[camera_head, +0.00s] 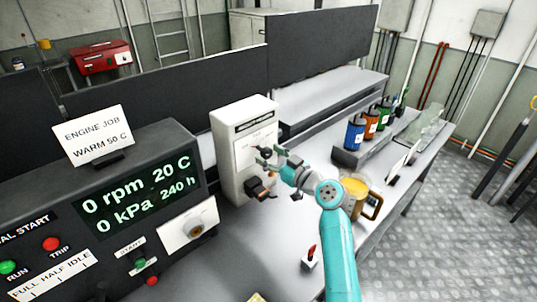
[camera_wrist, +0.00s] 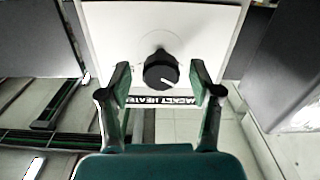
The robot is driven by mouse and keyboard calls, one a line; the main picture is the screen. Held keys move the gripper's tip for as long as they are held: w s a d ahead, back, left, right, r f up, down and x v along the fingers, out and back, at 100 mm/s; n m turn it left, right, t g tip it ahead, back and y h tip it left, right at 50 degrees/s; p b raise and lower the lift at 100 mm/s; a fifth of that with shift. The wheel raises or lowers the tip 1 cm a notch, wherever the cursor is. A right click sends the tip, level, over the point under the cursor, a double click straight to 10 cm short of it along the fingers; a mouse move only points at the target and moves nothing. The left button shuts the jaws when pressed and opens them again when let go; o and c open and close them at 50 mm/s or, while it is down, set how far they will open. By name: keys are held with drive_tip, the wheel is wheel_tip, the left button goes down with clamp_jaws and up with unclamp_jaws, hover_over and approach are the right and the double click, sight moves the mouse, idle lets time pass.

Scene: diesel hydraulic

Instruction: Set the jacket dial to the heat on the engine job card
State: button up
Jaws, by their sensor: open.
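The job card (camera_head: 93,135) stands on top of the engine console and reads "ENGINE JOB WARM 50 C". The jacket heater box (camera_head: 229,150) is white and upright beside the console. Its dial (camera_wrist: 161,70) is a round black knob on the white panel, with a white mark toward the lower right in the wrist view. A "JACKET HEATER" label (camera_wrist: 160,100) shows below it there. My gripper (camera_head: 261,170) is open in front of the box. In the wrist view its fingertips (camera_wrist: 160,78) lie either side of the dial, with gaps. Scale marks are too faint to read.
The console display (camera_head: 137,193) reads 0 rpm, 20 C, 0 kPa, 240 h. A jug of yellow liquid (camera_head: 355,188) stands beside my arm. Several coloured bottles (camera_head: 371,122) stand behind it. A small red-topped switch (camera_head: 311,256) sits on the bench in front.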

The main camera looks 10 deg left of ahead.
drive_tip(key=shift+w+a, duration=0.2)
drive_tip(key=shift+a, duration=0.2)
drive_tip(key=c, duration=1.1)
drive_tip(key=shift+c, duration=0.2)
